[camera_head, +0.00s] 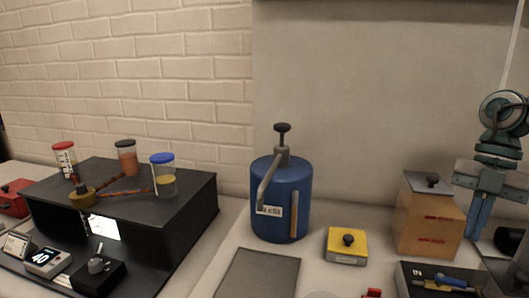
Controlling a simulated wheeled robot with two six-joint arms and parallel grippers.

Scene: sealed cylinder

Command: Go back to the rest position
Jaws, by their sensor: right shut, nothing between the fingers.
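My right gripper (478,222) hangs at the right edge of the view, pointing down with its teal fingers shut and empty. It is beside a tan wooden box (428,226) with a dark lid and knob, just to the right of it; whether they touch I cannot tell. A blue cylinder (279,205) with a black-topped valve, a grey bent spout and a white label stands upright on the table near the middle, well apart from the gripper. My left gripper is out of view.
A yellow block (345,248) with a black knob lies right of the cylinder. A dark tray (409,283) with tools is front right. A grey plate (258,276) lies in front of the cylinder. A black bench (186,219) with capped jars (163,178) fills the left.

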